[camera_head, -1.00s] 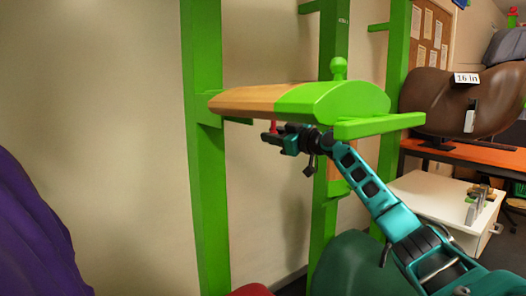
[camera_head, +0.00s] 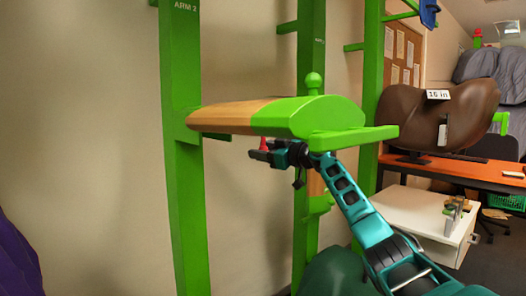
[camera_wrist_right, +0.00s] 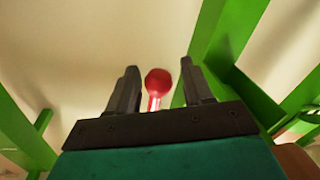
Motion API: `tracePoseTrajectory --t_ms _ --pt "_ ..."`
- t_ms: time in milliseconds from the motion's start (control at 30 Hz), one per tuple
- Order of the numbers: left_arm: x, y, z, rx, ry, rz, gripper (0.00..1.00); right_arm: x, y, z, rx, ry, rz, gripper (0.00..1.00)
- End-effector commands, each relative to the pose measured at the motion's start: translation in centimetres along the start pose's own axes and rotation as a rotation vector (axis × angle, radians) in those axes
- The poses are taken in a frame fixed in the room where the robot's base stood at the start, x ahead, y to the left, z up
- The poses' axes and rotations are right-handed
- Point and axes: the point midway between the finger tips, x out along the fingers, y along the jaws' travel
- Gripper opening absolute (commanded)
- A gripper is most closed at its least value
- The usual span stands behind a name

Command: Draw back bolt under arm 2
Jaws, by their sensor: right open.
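A red bolt with a round knob (camera_head: 263,143) hangs under the wood-and-green rack arm (camera_head: 275,114). A green post (camera_head: 185,150) with an "ARM 2" label near its top stands at that arm's left end. My right gripper (camera_head: 260,155) is just below the arm, close to the bolt. In the right wrist view, the red knob (camera_wrist_right: 157,81) shows between the two dark, spread fingers of my right gripper (camera_wrist_right: 158,68), apart from both. The bolt's upper part is hidden in the head view. My left gripper is not in view.
More green posts (camera_head: 308,60) stand behind the arm. A brown saddle (camera_head: 440,112) with a "16 in" tag sits above an orange bench (camera_head: 460,172) at right. A white cabinet (camera_head: 425,215) stands below. A bare wall is at left.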

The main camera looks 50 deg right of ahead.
Motion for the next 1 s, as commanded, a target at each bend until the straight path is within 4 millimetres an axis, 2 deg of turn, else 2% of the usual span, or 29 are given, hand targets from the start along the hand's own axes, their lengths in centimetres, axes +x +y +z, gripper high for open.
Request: tracePoseTrajectory --t_ms 200,367,600,1000 --pt "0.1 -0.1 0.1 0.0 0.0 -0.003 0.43 -0.2 0.0 0.1 0.0 -0.001 0.0 0.51" --pt "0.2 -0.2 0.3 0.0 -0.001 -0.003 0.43 -1.3 0.0 0.3 0.0 -0.004 0.001 0.51" --pt "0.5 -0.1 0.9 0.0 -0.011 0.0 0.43 -4.2 -0.1 0.4 -0.001 -0.005 -0.001 0.51" --pt "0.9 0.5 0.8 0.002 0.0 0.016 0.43 -9.1 -0.1 0.3 0.001 -0.001 -0.002 0.51"
